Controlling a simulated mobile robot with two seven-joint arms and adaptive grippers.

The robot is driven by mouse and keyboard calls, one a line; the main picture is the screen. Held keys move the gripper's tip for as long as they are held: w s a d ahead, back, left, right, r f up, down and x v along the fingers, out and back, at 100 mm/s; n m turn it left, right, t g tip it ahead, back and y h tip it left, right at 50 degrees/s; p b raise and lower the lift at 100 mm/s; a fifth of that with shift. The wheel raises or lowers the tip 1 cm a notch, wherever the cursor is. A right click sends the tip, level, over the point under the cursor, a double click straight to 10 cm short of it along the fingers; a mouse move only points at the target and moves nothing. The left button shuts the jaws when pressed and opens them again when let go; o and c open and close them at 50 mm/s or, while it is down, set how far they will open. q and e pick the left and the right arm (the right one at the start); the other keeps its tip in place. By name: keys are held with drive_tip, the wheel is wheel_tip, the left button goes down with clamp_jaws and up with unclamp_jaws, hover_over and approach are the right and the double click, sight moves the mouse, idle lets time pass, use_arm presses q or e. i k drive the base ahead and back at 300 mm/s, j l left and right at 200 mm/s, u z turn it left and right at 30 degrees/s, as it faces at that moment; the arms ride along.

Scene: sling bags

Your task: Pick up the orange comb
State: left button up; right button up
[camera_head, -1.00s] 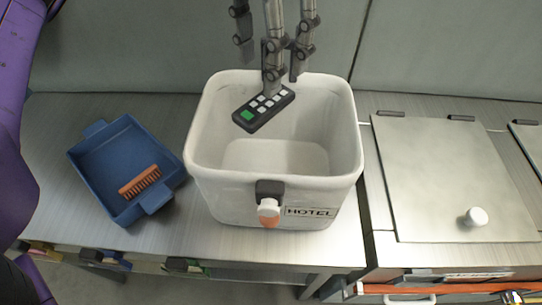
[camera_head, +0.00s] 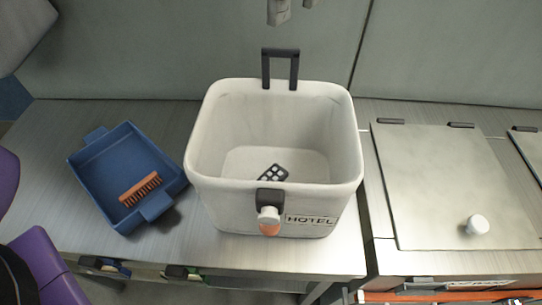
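The tips of one gripper (camera_head: 292,7) show at the top edge, high behind the white bin and well away from the comb. Nothing is seen between the tips, but most of this gripper is cut off. My other gripper is out of view.
A white bin (camera_head: 208,195) marked HOTEL, with a dark raised handle (camera_head: 281,70), stands right of the tray. A dark remote (camera_head: 272,174) lies inside it. A lidded panel with a white knob (camera_head: 477,225) is at the right. A wall stands behind.

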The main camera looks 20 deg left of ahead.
sight(130, 193)
drive_tip(key=k, duration=1)
